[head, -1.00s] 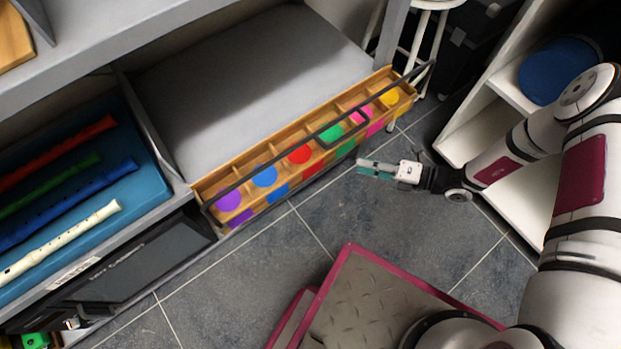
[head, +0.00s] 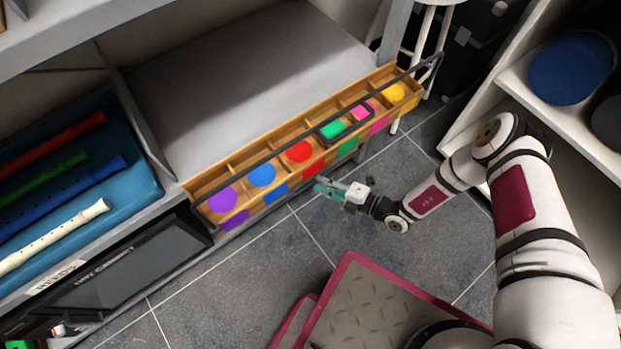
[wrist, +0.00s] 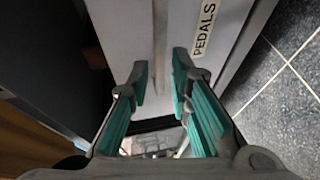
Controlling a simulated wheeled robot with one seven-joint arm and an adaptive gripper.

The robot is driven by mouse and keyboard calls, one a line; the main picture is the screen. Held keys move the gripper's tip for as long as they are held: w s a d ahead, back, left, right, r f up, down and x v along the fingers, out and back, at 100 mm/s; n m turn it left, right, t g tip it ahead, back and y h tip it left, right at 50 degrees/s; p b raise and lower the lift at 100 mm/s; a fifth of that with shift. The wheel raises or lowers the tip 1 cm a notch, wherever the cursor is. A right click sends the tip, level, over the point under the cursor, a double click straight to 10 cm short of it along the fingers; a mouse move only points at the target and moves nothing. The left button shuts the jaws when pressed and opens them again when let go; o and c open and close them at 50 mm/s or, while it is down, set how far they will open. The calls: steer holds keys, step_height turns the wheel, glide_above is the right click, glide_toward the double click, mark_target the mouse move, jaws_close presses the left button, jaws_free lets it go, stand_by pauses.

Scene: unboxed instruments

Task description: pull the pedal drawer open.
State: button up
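The pedal drawer front (wrist: 195,15) is a light grey panel ahead in the wrist view, with a white label reading PEDALS (wrist: 204,30). A narrow bar-like handle (wrist: 160,35) runs up the panel, in line with the gap between my fingers. My gripper (wrist: 160,75) is open, its teal fingers on either side of that line; nothing is visible between them. I cannot tell how far the tips are from the handle. In the head view my gripper (head: 322,187) is low beside the shelf unit, below the tray of coloured bells. The drawer front is hidden there.
A wooden tray of coloured bells (head: 235,178) with a dark rail juts out above my gripper. White shelves (head: 540,105) stand at the right. Grey floor (head: 265,270) is clear left of the plate.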

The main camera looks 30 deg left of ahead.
steer(key=shift+a+f+b, duration=0.25)
steer(key=shift+a+b, duration=0.05)
steer(key=shift+a, duration=0.95)
steer(key=shift+a+f+b, duration=0.2)
steer(key=shift+a+b, duration=0.1)
steer(key=shift+a, duration=0.9)
jaws_close()
